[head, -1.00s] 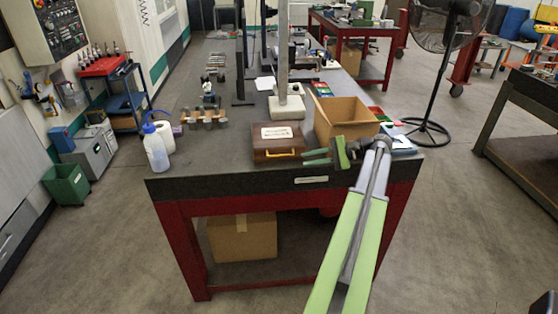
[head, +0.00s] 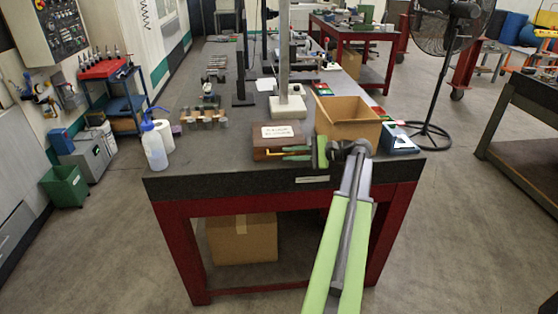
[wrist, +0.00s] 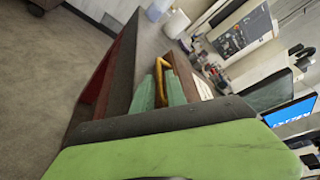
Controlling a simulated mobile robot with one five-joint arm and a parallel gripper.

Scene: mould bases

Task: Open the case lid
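The case (head: 268,145) is a brown box with a white label on top, lying closed near the front edge of the workbench. Its yellow handle (wrist: 160,68) is on the front side. My gripper (head: 287,153) is at the front right of the case, its green fingers pointing left along the front. In the wrist view the two fingers (wrist: 160,90) are spread apart, with part of the yellow handle between them. I cannot tell whether either finger touches the handle. The fingers hide part of the case front in the head view.
An open cardboard box (head: 348,120) stands right of the case, close to my gripper. The bench top (head: 200,160) left of the case is clear.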

